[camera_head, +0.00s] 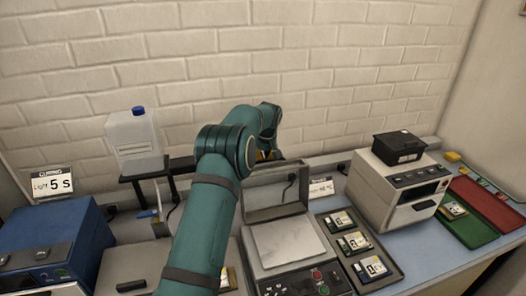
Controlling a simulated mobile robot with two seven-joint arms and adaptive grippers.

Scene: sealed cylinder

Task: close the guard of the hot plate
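The hot plate (287,242) stands at the centre of the bench, with a pale square plate on top and a control panel with buttons at its front. Its guard (276,212) is raised at the back edge, a grey frame standing upright behind the plate. My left arm comes up from the bottom left and bends over behind the guard. My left gripper (270,154) is at the top of the guard, mostly hidden by my own arm. I cannot tell whether it touches the guard or how its fingers stand. My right gripper is out of view.
A tray of small boards (384,278) lies right of the hot plate. Further right are a boxy machine (374,194) with a black bin, a green mat (482,237) and a red mat (497,208). A blue box (42,240) and a white bottle (133,137) are at left.

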